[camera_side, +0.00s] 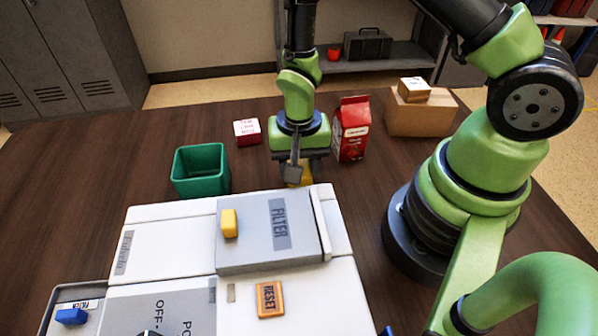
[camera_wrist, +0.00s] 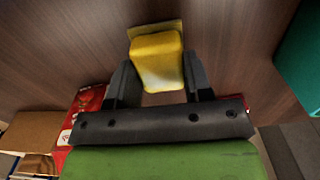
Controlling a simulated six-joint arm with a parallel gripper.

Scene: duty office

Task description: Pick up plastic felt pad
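A yellow pad-like block (camera_side: 306,174), which I take for the plastic felt pad, is at my gripper behind the grey-white machine. In the wrist view the yellow block (camera_wrist: 157,60) has a thin, wider flange at its far end. My gripper (camera_side: 294,172) points down, its fingers partly covering the block in the side view. I cannot tell whether the block still touches the table.
The machine (camera_side: 160,247) fills the front, with a yellow knob (camera_side: 230,223) and an orange RESET block (camera_side: 270,299). A green bin (camera_side: 201,171) and a small red-white box (camera_side: 247,132) stand left. A red carton (camera_side: 352,130) and a cardboard box (camera_side: 420,117) stand right. The table's left side is clear.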

